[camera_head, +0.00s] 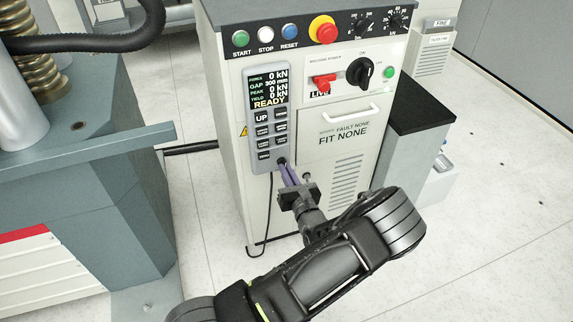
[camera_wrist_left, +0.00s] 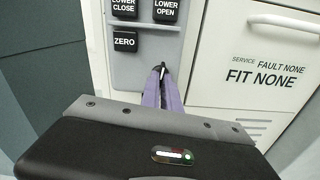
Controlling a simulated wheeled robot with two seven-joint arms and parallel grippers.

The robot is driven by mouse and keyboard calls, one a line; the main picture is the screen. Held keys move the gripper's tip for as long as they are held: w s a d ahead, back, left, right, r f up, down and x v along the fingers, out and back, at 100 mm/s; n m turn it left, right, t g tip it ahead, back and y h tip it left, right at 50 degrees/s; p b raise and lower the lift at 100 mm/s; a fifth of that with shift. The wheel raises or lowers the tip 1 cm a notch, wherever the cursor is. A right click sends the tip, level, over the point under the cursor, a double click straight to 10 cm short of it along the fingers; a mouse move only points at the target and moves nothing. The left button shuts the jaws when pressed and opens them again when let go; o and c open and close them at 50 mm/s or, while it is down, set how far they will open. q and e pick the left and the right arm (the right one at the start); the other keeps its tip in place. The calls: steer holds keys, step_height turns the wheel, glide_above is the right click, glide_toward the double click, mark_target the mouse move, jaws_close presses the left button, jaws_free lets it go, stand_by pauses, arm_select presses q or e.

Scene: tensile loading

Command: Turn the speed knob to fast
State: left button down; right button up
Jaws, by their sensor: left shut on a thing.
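A grey hand control panel (camera_head: 268,115) hangs on the front of the white cabinet, with a small display and rows of dark buttons. A small dark knob (camera_wrist_left: 162,70) sits at its lower right corner, beside the ZERO button (camera_wrist_left: 125,41). My left gripper (camera_head: 283,164) reaches up to that corner. Its purple fingers are shut on the knob, as the left wrist view also shows (camera_wrist_left: 161,76). The fingers hide most of the knob, so its pointer and any speed marks cannot be read. My right gripper is not in view.
Above are green, white and blue buttons, a red emergency button (camera_head: 323,29), two dials (camera_head: 362,25) and a black rotary switch (camera_head: 360,71). A handle (camera_head: 347,112) juts from the cabinet door. A grey-blue machine (camera_head: 110,190) stands left. A cable (camera_head: 268,215) hangs below the panel.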

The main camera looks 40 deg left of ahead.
arm_select(q)
steer(key=shift+m+p, duration=1.85)
steer(key=shift+m, duration=1.95)
steer(key=c, duration=1.6)
jaws_free()
steer(key=v, duration=0.7)
steer(key=shift+s+d, duration=0.25)
steer(key=shift+d, duration=0.1)
